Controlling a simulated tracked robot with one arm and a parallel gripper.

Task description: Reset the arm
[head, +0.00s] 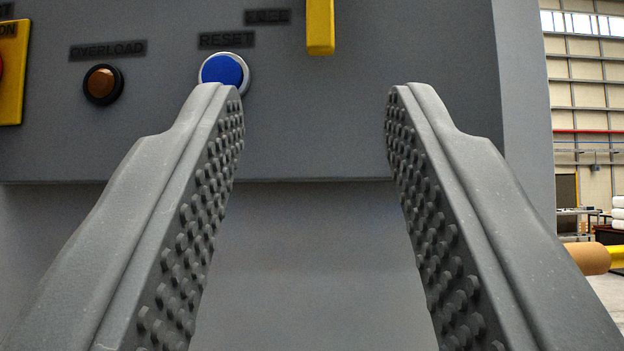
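My gripper (305,92) is open and empty, with its two grey studded fingers spread wide in front of a grey control panel (420,110). A blue button (223,71) with a pale ring sits on the panel under the label RESET (227,40). The tip of the left finger overlaps the lower part of this button in the picture. I cannot tell whether the finger touches it.
An amber OVERLOAD lamp (101,85) is left of the blue button. A yellow plate (12,72) with a red part is cut off at the left edge. A yellow bar (320,26) hangs at the top. A tan cylinder (590,258) with a yellow end is at right.

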